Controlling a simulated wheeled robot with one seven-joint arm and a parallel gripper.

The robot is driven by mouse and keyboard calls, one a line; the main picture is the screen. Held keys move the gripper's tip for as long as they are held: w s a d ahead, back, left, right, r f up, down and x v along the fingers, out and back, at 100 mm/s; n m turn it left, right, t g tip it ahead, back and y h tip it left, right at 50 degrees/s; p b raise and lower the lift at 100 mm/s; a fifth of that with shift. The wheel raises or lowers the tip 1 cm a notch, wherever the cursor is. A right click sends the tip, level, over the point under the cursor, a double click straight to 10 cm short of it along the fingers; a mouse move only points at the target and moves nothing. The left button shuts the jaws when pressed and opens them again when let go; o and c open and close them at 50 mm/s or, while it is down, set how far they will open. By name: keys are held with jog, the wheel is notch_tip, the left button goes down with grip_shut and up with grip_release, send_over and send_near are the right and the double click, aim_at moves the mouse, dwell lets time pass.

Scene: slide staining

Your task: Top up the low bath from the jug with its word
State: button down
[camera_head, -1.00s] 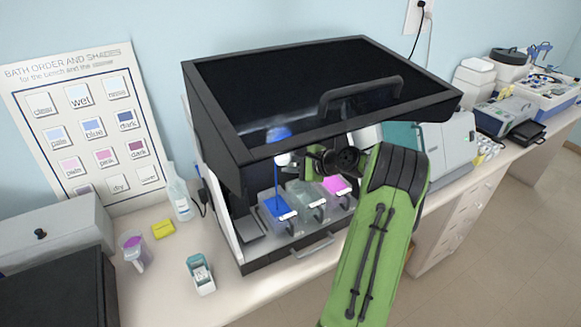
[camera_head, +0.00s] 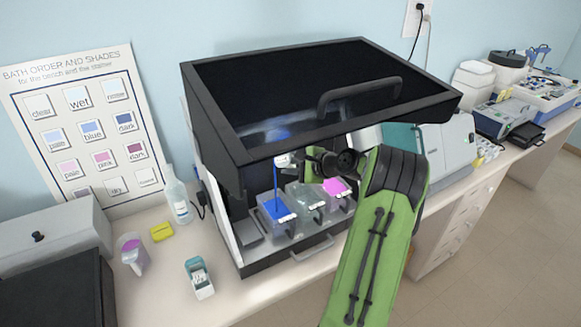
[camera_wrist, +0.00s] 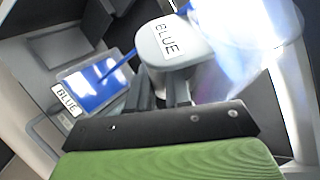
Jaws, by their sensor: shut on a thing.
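My gripper (camera_wrist: 175,95) is shut on the handle of a clear jug (camera_wrist: 235,35) whose grey handle tab reads BLUE. The jug is tipped, and a thin blue stream falls from it into the blue bath (camera_wrist: 98,85), which has a BLUE label on its front. In the head view, my gripper (camera_head: 300,160) is under the dark hood, above the baths. The jug's body is partly hidden there by the hood. The blue bath (camera_head: 272,210) is leftmost, then a clear, pale bath (camera_head: 303,197) and a pink bath (camera_head: 338,188).
The dark hood (camera_head: 300,90) with its handle overhangs the baths. On the bench to the left are a jug with purple liquid (camera_head: 133,252), a yellow block (camera_head: 161,231), a wash bottle (camera_head: 178,198) and a small teal-and-white box (camera_head: 199,277). A shade chart (camera_head: 85,125) stands behind.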

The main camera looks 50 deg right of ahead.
jog(key=shift+w+d+f+n+t+h+b, duration=0.1)
jog(key=shift+d+f+n+t+h+b, duration=0.3)
jog(key=shift+b, duration=1.2)
jog(key=shift+w+d+f+n+t+h+b, duration=0.1)
jog(key=shift+d+n+h+b, duration=0.35)
jog(key=shift+b, duration=1.15)
dwell(0.8)
jog(key=shift+d+f+n+t+h+b, duration=0.15)
jog(key=shift+f+n+t+h+b, duration=0.4)
jog(key=shift+b, duration=1.75)
dwell(0.4)
jog(key=shift+r+p, duration=0.2)
jog(key=shift+p, duration=0.15)
jog(key=shift+r+g+p, duration=0.15)
jog(key=shift+g+p, duration=0.1)
jog(key=shift+p, duration=0.7)
